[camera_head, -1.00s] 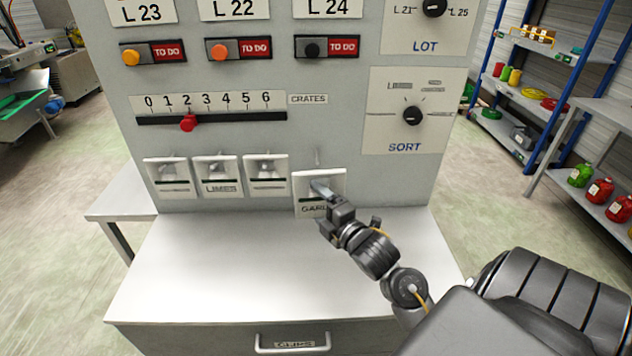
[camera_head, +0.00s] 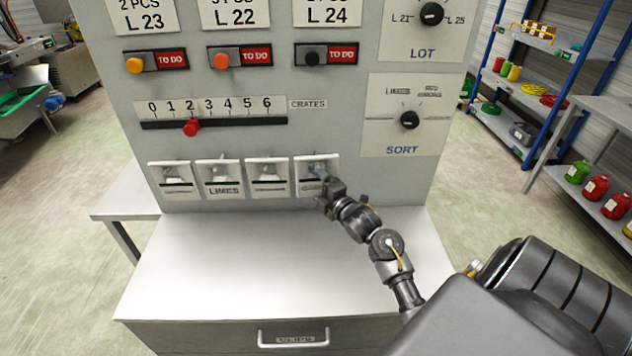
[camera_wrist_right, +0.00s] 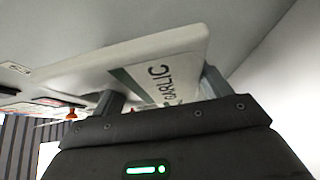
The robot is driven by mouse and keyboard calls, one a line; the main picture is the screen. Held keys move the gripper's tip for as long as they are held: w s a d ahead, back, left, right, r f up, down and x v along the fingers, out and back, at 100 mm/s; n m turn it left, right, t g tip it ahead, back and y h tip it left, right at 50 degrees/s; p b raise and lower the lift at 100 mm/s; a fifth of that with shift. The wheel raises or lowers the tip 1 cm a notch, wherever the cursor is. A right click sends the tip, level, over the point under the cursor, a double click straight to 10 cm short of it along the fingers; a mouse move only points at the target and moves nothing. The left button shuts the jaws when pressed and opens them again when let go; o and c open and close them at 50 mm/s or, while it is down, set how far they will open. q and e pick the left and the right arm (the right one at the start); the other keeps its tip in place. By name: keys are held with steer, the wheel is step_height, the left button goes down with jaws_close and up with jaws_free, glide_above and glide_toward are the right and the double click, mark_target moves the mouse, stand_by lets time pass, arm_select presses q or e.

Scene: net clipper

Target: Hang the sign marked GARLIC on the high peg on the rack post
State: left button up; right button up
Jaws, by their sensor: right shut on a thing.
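The GARLIC sign (camera_head: 305,178) is a white plate with a dark stripe, at the right end of the row of signs on the grey panel. In the right wrist view, the sign (camera_wrist_right: 150,58) shows its GARLIC lettering. My right gripper (camera_head: 324,183) is shut on it, with its fingers (camera_wrist_right: 160,95) on either side of the plate. I cannot tell whether the sign touches the panel or sits on a peg there. The blue rack post (camera_head: 557,92) stands at the right; I cannot make out its high peg. My left gripper is not in view.
Three other signs hang left of the GARLIC sign, one of them LIMES (camera_head: 223,190). A bare white counter (camera_head: 230,260) lies below, with a drawer handle (camera_head: 293,338) at its front. A grey shelf with red and green jugs (camera_head: 596,188) stands at the right.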

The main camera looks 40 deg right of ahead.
steer(key=shift+w+d+f+p, duration=0.35)
steer(key=shift+w+d+p, duration=0.15)
steer(key=shift+w+p, duration=0.1)
steer(key=shift+f, duration=0.25)
steer(key=o, duration=1.1)
steer(key=shift+c, duration=0.2)
